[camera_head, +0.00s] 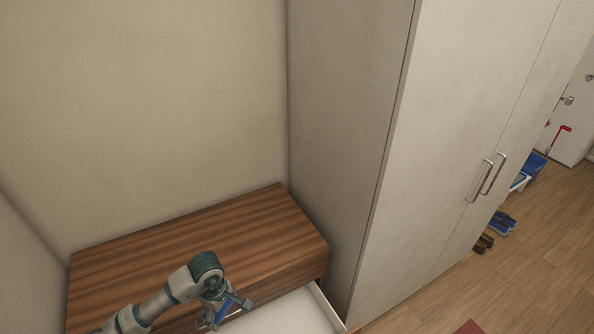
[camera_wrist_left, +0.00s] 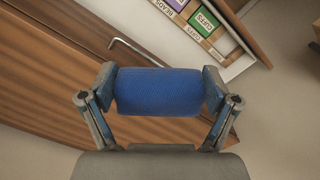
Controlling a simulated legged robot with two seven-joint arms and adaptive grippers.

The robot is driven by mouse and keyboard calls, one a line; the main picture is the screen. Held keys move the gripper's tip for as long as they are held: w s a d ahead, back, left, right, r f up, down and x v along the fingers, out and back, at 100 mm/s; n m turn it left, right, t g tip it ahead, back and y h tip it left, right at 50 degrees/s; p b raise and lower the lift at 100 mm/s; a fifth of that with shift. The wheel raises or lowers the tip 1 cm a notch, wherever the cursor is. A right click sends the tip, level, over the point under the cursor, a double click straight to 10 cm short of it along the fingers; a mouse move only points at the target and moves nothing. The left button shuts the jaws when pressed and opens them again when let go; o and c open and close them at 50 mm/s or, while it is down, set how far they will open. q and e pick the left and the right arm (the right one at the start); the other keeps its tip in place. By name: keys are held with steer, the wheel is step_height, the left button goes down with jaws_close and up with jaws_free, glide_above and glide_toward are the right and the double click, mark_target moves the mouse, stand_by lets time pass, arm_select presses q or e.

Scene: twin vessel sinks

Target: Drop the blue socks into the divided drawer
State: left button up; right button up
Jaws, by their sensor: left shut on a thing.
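The blue socks (camera_wrist_left: 158,92) are a rolled blue bundle held between the two fingers of my left gripper (camera_wrist_left: 160,90). In the head view my left gripper (camera_head: 232,307) is over the front of the wooden dresser, with a bit of blue (camera_head: 222,312) showing at it. The open white drawer (camera_head: 294,314) is just right of the gripper, cut off by the lower edge. In the left wrist view the drawer (camera_wrist_left: 238,70) is at the upper right, with dividers and coloured labels. The socks are outside it in that view. My right gripper is out of view.
The dresser top (camera_head: 190,240) is bare. A tall pale wardrobe (camera_head: 370,150) stands close on the right. A metal handle (camera_wrist_left: 135,52) crosses the wooden drawer front in the wrist view. Shoes (camera_head: 502,223) and a blue bin (camera_head: 534,166) are on the floor far right.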

arm_select(q)
steer(key=m, duration=0.2)
steer(key=w+r+m, duration=0.1)
steer(key=m, duration=0.2)
steer(key=w+r+m, duration=0.1)
steer(key=m, duration=0.1)
steer(key=shift+w+d+m, duration=0.25)
steer(key=shift+d+m, duration=0.05)
steer(key=shift+m, duration=0.1)
steer(key=m, duration=0.1)
steer(key=w+r+m, duration=0.1)
steer(key=m, duration=0.3)
steer(key=shift+w+d+r, duration=0.15)
steer(key=shift+w, duration=0.1)
